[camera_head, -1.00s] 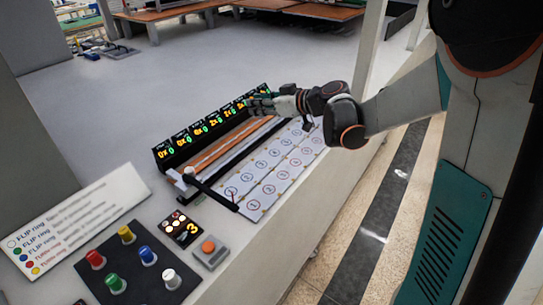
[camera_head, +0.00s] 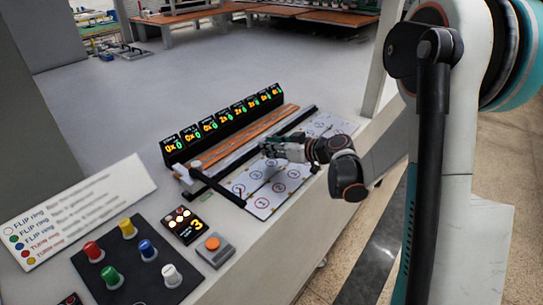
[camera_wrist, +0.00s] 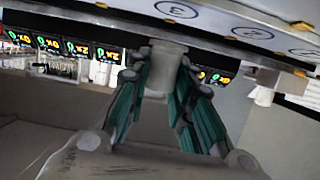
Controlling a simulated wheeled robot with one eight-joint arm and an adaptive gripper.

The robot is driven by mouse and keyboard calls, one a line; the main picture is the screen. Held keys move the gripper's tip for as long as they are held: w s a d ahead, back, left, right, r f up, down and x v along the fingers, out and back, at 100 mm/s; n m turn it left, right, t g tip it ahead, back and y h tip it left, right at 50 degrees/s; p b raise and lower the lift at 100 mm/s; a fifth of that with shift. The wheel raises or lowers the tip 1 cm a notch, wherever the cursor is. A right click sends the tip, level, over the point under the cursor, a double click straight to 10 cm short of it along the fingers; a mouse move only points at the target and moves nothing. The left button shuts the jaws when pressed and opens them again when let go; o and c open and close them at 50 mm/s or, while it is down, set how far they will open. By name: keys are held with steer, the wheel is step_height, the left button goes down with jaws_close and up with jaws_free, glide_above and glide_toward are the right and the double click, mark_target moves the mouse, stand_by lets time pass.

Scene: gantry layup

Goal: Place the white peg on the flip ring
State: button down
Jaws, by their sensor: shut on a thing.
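A white peg (camera_head: 171,275) stands upright at the near right of a dark board (camera_head: 150,290) in the head view. A tilted sign (camera_head: 85,210) beside the board pairs coloured dots with words, among them "FLIP ring". My gripper (camera_head: 266,150) is away from the white peg, by the rail and the panel of numbered circles. In the wrist view my gripper (camera_wrist: 158,75) is shut on a pale, roughly cylindrical piece (camera_wrist: 157,80). I cannot tell what this piece belongs to.
Red (camera_head: 92,251), yellow (camera_head: 128,229), green (camera_head: 112,277) and blue (camera_head: 147,250) pegs share the board. An orange button (camera_head: 212,243) and a small display showing 3 (camera_head: 184,225) stand nearby. A black arm with a white knob (camera_head: 195,164) crosses the circle panel (camera_head: 262,201).

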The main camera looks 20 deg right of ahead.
steer(key=shift+f+b, duration=0.3)
steer(key=shift+f, duration=1.05)
steer(key=shift+f, duration=0.1)
steer(key=c, duration=1.4)
jaws_free()
steer(key=shift+r, duration=0.2)
steer(key=p+v, duration=0.3)
steer(key=v, duration=0.9)
steer(key=shift+w+f, duration=0.1)
